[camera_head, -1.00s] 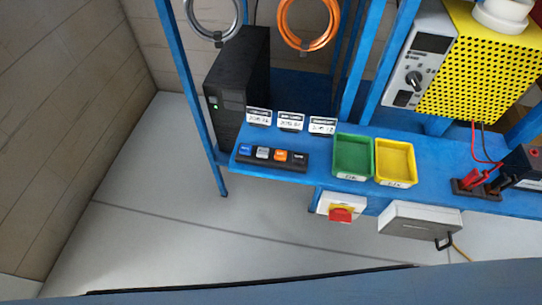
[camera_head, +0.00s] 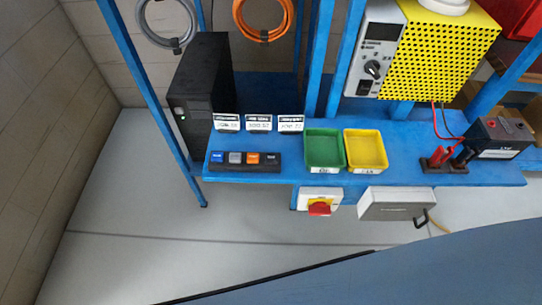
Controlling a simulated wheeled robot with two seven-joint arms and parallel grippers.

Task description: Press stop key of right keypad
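One black keypad strip (camera_head: 244,168) lies at the front left of the blue bench shelf (camera_head: 440,174). It has a blue key (camera_head: 217,156), a grey key (camera_head: 235,158), an orange key (camera_head: 253,159) and a dark key (camera_head: 271,158) in a row. The key labels are too small to read, so I cannot tell which one is the stop key. No second keypad shows, and I cannot tell whether this is the right one. Neither of my grippers is in view.
Behind the keypad stand small display cards (camera_head: 258,122) and a black tower unit (camera_head: 203,85). Right of it are a green bin (camera_head: 324,133) and a yellow bin (camera_head: 382,135). A red-yellow switch (camera_head: 320,207) hangs below the shelf edge. Grey floor (camera_head: 130,200) is clear at left.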

